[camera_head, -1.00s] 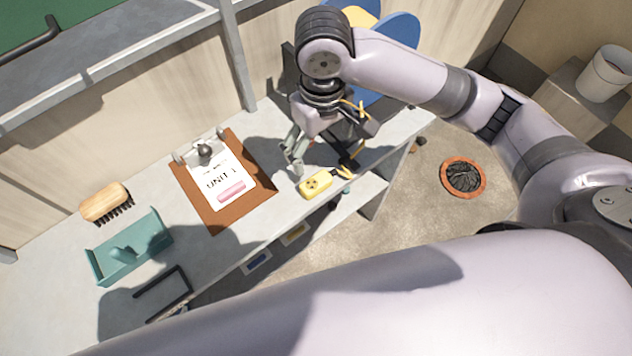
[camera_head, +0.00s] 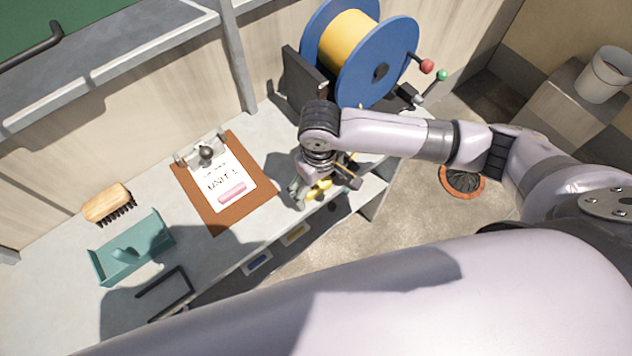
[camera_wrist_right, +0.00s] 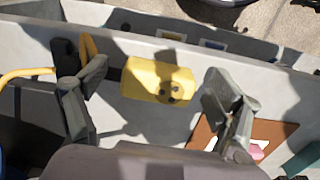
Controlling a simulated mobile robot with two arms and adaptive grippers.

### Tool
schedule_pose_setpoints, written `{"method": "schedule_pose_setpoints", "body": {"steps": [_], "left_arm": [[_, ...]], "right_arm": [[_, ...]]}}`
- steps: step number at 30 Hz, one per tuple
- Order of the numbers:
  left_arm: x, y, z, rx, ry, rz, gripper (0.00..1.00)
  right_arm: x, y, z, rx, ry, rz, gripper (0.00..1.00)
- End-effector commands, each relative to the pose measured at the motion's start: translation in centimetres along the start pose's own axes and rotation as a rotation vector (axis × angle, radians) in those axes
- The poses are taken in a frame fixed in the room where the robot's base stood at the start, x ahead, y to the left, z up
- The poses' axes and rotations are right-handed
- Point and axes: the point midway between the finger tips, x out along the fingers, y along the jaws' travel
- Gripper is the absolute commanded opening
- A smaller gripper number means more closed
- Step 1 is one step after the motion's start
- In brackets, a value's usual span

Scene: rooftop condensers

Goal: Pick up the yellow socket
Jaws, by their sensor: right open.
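The yellow socket (camera_wrist_right: 158,82) lies on the grey bench top (camera_wrist_right: 130,116), its face with dark holes toward the right in the right wrist view. It shows between the two fingers of my right gripper (camera_wrist_right: 155,100), which is open and empty. In the head view my right gripper (camera_head: 312,192) is low over the bench's front edge and covers most of the socket (camera_head: 320,187). Whether the fingers touch the socket cannot be told. My left gripper is not in view.
A brown clipboard (camera_head: 258,196) with paper and a pink eraser (camera_head: 232,192) lies left of the gripper. Farther left are a wooden brush (camera_head: 106,202) and a teal tray (camera_head: 106,262). A blue cable reel (camera_head: 400,45) stands behind. A bin (camera_head: 462,182) stands on the floor.

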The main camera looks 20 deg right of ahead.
Motion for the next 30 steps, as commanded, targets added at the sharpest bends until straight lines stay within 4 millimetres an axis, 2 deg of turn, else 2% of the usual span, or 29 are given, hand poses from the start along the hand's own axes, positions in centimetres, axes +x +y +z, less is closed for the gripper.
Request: {"method": "schedule_pose_setpoints", "body": {"steps": [3, 9, 30], "left_arm": [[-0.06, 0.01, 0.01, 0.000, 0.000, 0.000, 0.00], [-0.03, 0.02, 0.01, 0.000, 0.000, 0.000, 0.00], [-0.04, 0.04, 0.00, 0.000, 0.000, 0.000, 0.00]], "right_arm": [[0.65, 0.01, -0.01, 0.000, 0.001, 0.000, 0.86], [0.69, -0.01, -0.01, 0.000, 0.001, 0.000, 0.86], [0.65, 0.01, -0.01, 0.000, 0.001, 0.000, 0.39]]}}
